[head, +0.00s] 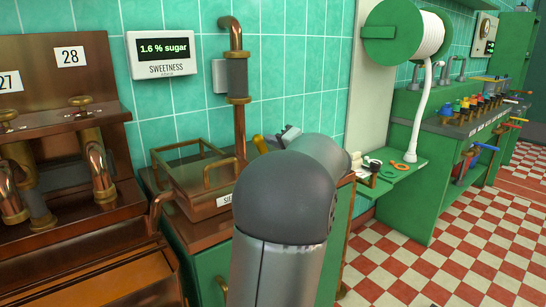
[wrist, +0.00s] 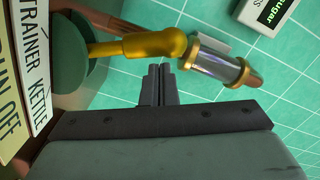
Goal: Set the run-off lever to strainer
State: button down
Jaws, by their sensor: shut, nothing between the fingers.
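The run-off lever is yellow with a rounded knob (wrist: 172,44); in the wrist view it reaches right from a round green hub (wrist: 70,58). A bit of yellow, probably the lever (head: 259,144), shows behind my arm in the head view. A white plate (wrist: 38,75) beside the hub reads "STRAINER" (first letter cut off) and "KETTLE", and a cream plate (wrist: 10,130) reads "RUN OFF". I cannot tell which word the lever points to. My gripper (wrist: 158,70) is shut and empty, its tips just below the knob. I cannot tell whether they touch it.
A copper pipe with a sleeve (head: 237,78) rises behind the copper tray (head: 185,190); a brass-ended glass tube (wrist: 215,66) is right of the knob. The sweetness meter (head: 162,52) reads 1.6 % sugar. Checkered floor (head: 440,260) is open at right.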

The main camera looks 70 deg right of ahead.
jog(key=shift+w+a+f+n+b, duration=0.1)
jog(key=shift+w+a+n+b, duration=0.1)
jog(key=shift+n+b, duration=0.15)
dwell(0.3)
jog(key=shift+s, duration=0.1)
jog(key=s+a+r, duration=0.1)
jog(key=s+r, duration=0.1)
jog(key=s, duration=0.9)
jog(key=shift+s+a+p, duration=0.25)
jog(key=shift+a+p, duration=0.05)
jog(key=shift+p, duration=0.1)
